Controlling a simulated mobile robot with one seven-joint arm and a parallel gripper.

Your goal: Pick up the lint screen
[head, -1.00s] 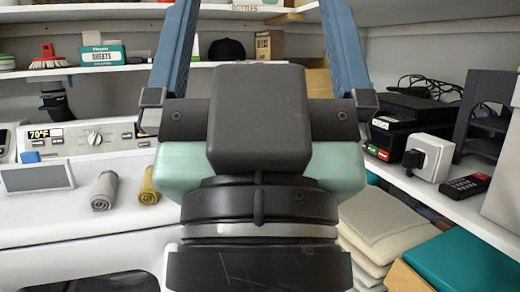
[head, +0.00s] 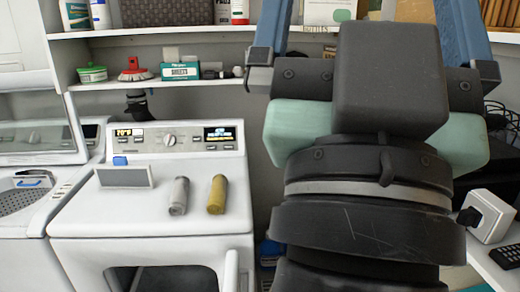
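The lint screen appears to be the flat grey rectangular panel with a pale frame (head: 124,177), leaning on top of the white dryer (head: 150,225) at its left, near the control panel. A small blue piece (head: 120,160) shows just behind its upper edge. My gripper (head: 368,12) is at the upper right, seen from behind, well to the right of the panel. Its two blue fingers are wide apart, and their tips run out of the top of the picture. I see nothing between the visible parts of the fingers.
A grey roll (head: 179,196) and a yellow roll (head: 217,195) lie on the dryer, right of the panel. A washer (head: 22,205) stands at the left. A shelf (head: 150,83) with a brush and boxes hangs above. A side shelf with a white device (head: 487,215) is at the right.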

